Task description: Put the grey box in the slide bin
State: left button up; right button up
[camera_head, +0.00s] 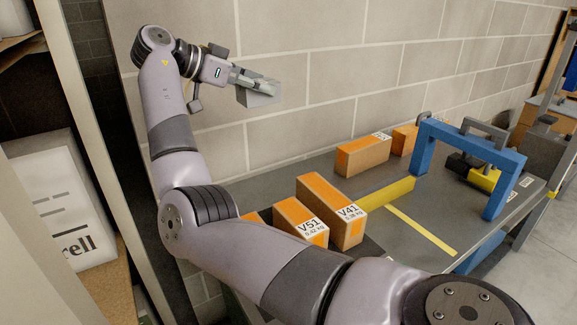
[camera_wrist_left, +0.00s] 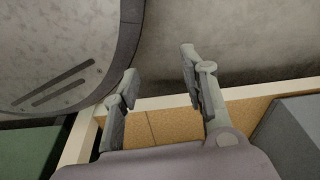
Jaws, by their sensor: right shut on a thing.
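The grey box (camera_head: 260,98) is a small plain block in the upper middle of the head view, in front of the block wall. My right gripper (camera_head: 254,83) is shut on it and holds it up in the air, clear of the table. The fingers cover part of its top. My left gripper (camera_wrist_left: 158,62) shows only in the left wrist view; its two fingers stand apart with nothing between them. I cannot make out a slide bin for certain in either view.
A grey table (camera_head: 420,185) carries several orange-topped cartons, one marked V41 (camera_head: 347,228), a yellow bar (camera_head: 388,192) and a blue arch (camera_head: 465,140). A white box (camera_head: 60,195) sits on a rack shelf at left. The block wall is close behind the held box.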

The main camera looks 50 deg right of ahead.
pick_arm(q)
jog(key=w+d+r+b, duration=0.1)
jog(key=w+r+b, duration=0.1)
jog(key=w+b, duration=0.5)
pick_arm(e)
notch_tip(320, 180, down, 30)
jog(key=b, duration=1)
jog(key=shift+r, duration=0.2)
pick_arm(q)
notch_tip(320, 180, up, 16)
jog(key=w+t, duration=0.1)
jog(key=t, duration=0.1)
jog(key=shift+w+f+b, duration=0.25)
jog(key=shift+w+b, duration=0.05)
jog(key=shift+b, duration=0.05)
pick_arm(e)
jog(key=shift+f, duration=2.7)
jog(key=shift+f, duration=0.1)
jog(key=o, duration=0.9)
